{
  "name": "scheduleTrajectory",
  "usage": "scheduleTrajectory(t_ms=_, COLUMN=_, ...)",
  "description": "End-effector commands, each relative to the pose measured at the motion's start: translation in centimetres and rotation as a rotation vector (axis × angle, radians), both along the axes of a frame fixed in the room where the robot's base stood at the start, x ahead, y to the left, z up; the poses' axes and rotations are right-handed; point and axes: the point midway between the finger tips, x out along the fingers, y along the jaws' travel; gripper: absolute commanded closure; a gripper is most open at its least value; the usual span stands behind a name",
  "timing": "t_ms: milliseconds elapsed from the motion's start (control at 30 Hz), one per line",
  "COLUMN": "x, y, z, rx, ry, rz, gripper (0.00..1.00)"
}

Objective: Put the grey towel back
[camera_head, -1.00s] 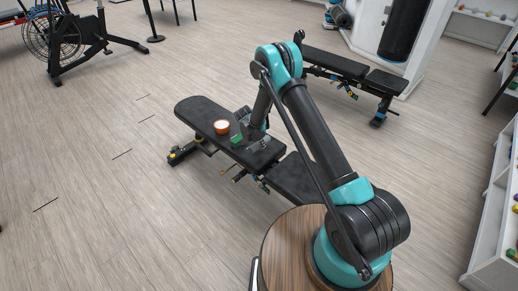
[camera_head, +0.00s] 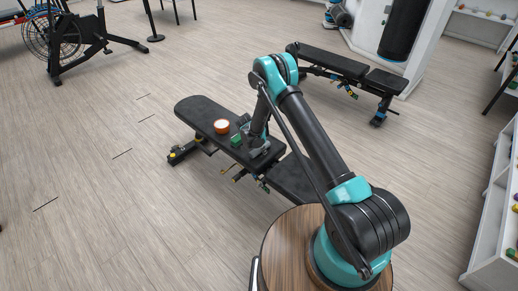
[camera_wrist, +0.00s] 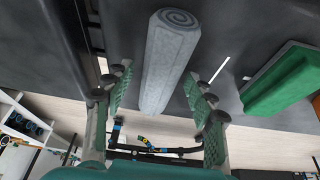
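The grey towel (camera_wrist: 168,60) is rolled up, with its spiral end showing in the wrist view. It lies on the black padded bench (camera_wrist: 225,30). My gripper (camera_wrist: 157,78) is open, with one finger on each side of the towel's near part. Gaps show between the towel and both fingers, so the gripper does not hold it. In the head view my gripper (camera_head: 258,150) is low over the bench (camera_head: 195,108), and the towel cannot be clearly told from it there.
A green block-like item (camera_wrist: 282,80) lies on the bench to the towel's right; it also shows in the head view (camera_head: 237,140). A round orange-and-white item (camera_head: 221,126) stands beside it. Another bench (camera_head: 335,62) stands behind.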

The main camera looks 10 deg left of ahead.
Motion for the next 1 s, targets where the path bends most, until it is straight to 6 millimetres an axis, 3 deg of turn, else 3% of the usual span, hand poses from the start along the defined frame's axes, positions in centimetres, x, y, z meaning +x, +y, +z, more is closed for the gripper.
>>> scheduleTrajectory(t_ms=267, x=0.0, y=0.0, z=0.2, rx=0.000, ry=0.000, rz=0.000, gripper=0.44)
scheduleTrajectory(t_ms=433, x=-0.5, y=0.4, z=1.6, rx=0.000, ry=0.000, rz=0.001, gripper=0.44)
scheduleTrajectory(t_ms=1000, x=-3.5, y=3.7, z=12.6, rx=0.000, ry=0.000, rz=0.001, gripper=0.44)
